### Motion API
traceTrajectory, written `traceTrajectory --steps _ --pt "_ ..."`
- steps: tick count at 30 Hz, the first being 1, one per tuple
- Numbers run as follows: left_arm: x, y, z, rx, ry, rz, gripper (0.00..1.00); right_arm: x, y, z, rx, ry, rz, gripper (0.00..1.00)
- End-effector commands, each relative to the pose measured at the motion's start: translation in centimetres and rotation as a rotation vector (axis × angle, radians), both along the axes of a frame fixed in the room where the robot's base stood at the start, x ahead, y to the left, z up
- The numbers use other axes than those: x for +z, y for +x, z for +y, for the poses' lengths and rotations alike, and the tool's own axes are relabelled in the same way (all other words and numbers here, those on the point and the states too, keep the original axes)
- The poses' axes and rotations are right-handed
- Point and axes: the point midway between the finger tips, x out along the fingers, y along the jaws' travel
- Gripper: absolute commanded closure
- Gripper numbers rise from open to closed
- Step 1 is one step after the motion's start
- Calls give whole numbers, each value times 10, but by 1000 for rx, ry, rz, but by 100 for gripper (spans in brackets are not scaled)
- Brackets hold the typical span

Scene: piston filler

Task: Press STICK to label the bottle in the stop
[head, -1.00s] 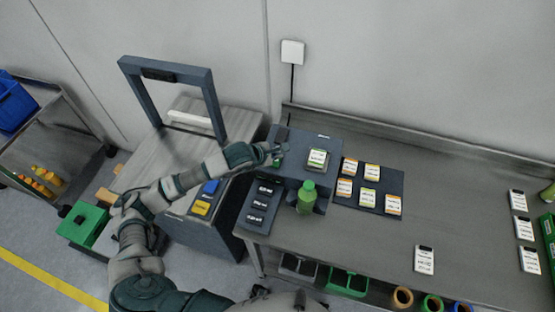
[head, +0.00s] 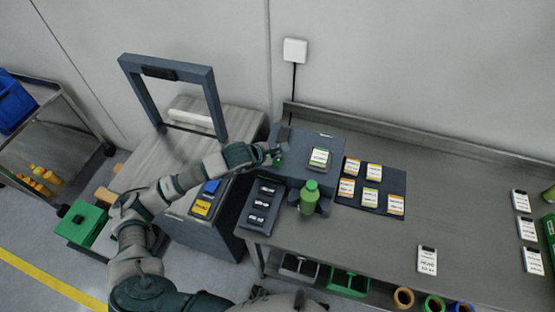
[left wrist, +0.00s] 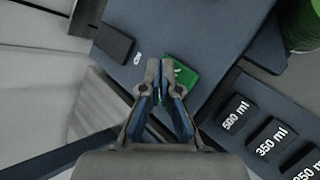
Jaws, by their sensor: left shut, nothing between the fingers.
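The labeller (head: 300,165) is a dark blue-grey box at the left end of the bench. Its green button (head: 278,161) sits on the top near the left edge, and the green button also shows in the left wrist view (left wrist: 184,76). A green bottle (head: 308,200) stands upright at the labeller's front, in a dark stop; a piece of it shows in the left wrist view (left wrist: 300,25). My left gripper (head: 276,151) is shut and empty. Its fingertips (left wrist: 160,68) overlap the button's edge in the wrist view; I cannot tell whether they touch it. My right gripper is not in view.
A strip of dark volume keys (head: 262,205) lies left of the bottle. A label card (head: 319,158) lies on the labeller. A dark mat (head: 383,208) with several label packs is to the right. A grey frame (head: 218,105) stands behind my left arm.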

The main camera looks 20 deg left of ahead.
Motion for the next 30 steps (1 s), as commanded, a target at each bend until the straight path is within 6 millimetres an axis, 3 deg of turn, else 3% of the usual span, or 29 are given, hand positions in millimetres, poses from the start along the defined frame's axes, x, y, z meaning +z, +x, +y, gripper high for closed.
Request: traceTrajectory --steps 15,30 --pt "-1 0 -8 -1 10 0 100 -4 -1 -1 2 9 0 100" --pt "-8 0 0 1 2 1 100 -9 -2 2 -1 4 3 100"
